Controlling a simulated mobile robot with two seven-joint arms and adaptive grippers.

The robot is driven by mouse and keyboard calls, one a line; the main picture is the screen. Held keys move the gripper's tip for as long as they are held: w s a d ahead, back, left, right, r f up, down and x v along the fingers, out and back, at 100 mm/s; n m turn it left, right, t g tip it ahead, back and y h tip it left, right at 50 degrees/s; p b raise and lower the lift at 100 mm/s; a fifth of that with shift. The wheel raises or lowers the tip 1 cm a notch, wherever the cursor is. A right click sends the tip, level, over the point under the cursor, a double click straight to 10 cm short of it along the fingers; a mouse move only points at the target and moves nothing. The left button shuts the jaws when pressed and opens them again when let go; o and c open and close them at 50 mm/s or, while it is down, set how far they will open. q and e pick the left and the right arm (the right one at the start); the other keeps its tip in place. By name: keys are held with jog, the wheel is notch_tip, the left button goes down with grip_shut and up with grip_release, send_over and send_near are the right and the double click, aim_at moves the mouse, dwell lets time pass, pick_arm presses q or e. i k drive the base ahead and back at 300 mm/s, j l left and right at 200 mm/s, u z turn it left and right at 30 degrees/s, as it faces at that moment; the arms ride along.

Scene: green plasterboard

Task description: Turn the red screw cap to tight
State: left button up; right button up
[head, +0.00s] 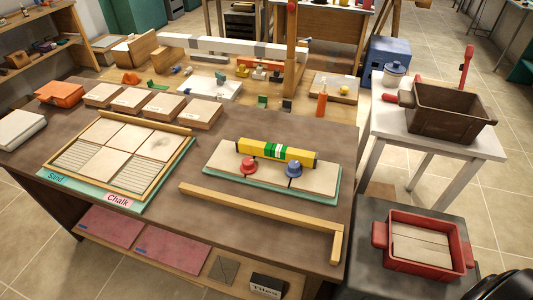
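The red screw cap (248,165) sits at the front edge of the yellow spirit level, left of its middle. A blue screw cap (294,170) sits to its right, near the level's right end. The yellow spirit level (264,148) has black ends and a green-and-white middle. It lies on pale boards (222,164) on a green base on the brown workbench. How tight the red cap is cannot be told from here. Neither gripper shows. A dark rounded shape at the bottom right corner is too cut off to identify.
An L-shaped wooden strip (255,212) lies in front of the boards. A framed panel tray (78,182) is to the left, with several wooden blocks behind. An orange bottle (321,104) stands behind the level. A red crate (460,251) sits on a lower stand at right.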

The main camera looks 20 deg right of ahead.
aim_at(248, 168)
jog(key=j+z, duration=0.1)
jog(key=z, duration=0.65)
jog(key=j+z, duration=0.1)
jog(key=z, duration=0.3)
jog(key=k+z, duration=0.1)
jog(key=z, duration=0.25)
jog(key=k+j+z, duration=0.2)
